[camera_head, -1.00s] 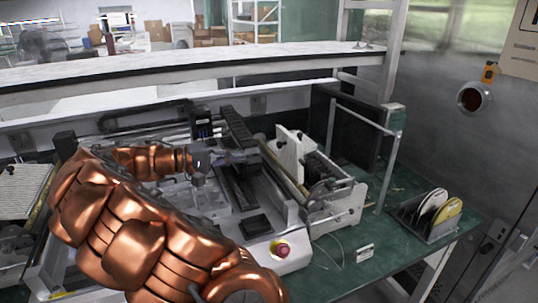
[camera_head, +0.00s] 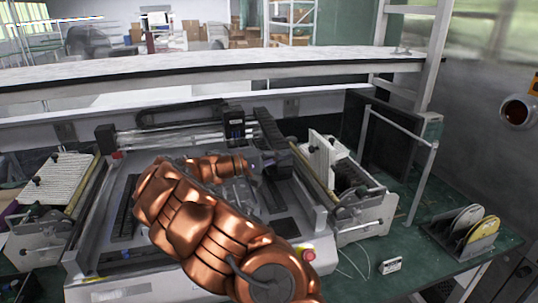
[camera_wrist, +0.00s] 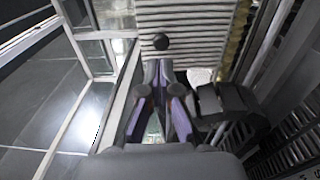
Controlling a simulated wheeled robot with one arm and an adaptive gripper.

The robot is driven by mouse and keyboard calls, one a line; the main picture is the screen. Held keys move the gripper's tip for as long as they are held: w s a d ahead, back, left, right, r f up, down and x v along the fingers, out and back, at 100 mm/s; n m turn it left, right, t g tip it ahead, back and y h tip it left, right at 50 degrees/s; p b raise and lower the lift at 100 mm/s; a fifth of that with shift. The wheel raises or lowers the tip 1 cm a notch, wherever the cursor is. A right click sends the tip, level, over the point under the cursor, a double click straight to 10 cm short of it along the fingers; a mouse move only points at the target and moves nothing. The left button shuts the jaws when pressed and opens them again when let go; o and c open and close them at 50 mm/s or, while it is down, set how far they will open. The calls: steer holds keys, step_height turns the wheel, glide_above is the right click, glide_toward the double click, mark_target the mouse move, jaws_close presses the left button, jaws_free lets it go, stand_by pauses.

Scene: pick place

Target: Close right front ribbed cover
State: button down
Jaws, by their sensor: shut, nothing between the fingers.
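The right ribbed cover (camera_head: 321,157) is a pale panel standing raised and tilted on the right-hand fixture. In the wrist view a ribbed panel (camera_wrist: 195,30) fills the top middle, with a round black knob (camera_wrist: 161,41) at its lower part. My gripper (camera_wrist: 158,66) is shut and empty, its purple-grey fingers pointing toward the knob. The fingertips appear just short of the knob; I cannot tell whether they touch. In the head view my gripper (camera_head: 284,160) is small and dark, left of the raised cover, at the end of my copper-coloured arm.
A left fixture has another ribbed cover (camera_head: 57,177). A black rail (camera_head: 272,132) runs behind my gripper. A red button (camera_head: 309,255) is on the machine's front right corner. A disc rack (camera_head: 467,232) stands on the green table (camera_head: 405,290) at right.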

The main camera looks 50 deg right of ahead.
mark_target(319, 160)
steer(key=shift+p+x, duration=0.95)
steer(key=shift+x, duration=2)
